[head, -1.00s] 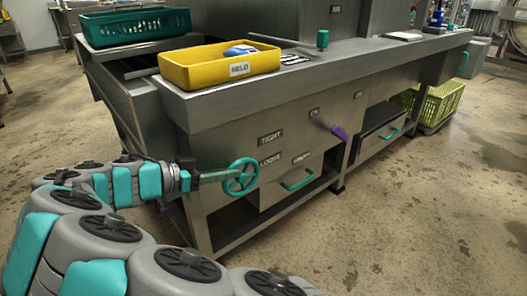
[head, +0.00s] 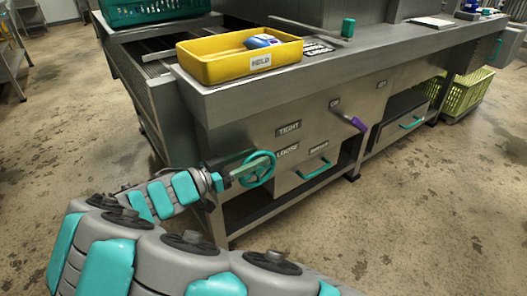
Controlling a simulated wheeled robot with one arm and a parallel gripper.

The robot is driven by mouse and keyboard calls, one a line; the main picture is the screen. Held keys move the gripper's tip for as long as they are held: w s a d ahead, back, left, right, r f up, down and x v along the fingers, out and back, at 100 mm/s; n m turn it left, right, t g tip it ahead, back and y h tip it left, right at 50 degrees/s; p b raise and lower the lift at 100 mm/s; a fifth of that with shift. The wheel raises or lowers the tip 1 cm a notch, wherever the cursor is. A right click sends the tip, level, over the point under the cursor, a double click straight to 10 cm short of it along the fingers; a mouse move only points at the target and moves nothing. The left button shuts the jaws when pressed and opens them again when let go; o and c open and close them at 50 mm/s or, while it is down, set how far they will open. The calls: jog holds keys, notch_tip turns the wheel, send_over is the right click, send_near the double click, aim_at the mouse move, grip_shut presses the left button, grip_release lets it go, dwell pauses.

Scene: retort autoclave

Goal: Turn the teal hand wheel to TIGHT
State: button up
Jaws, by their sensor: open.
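The teal hand wheel (head: 272,172) stands out from the front of the steel bench, below the TIGHT label (head: 289,129) and beside the LOOSE label (head: 287,150). My gripper (head: 262,163) reaches in from the left, its fingers overlapping the wheel in the head view. The gripper is open. The fingers partly cover the wheel's hub and left side, and I cannot tell whether they touch the rim or a spoke. No pointer on the wheel can be made out.
A purple lever (head: 355,123) sticks out to the right of the wheel. A drawer with a teal handle (head: 316,170) is just right of and below it. A yellow HELD bin (head: 216,73) stands on the bench top. Open concrete floor (head: 420,210) lies at the front right.

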jog(key=shift+x, duration=1.5)
jog(key=shift+c, duration=0.2)
grip_shut()
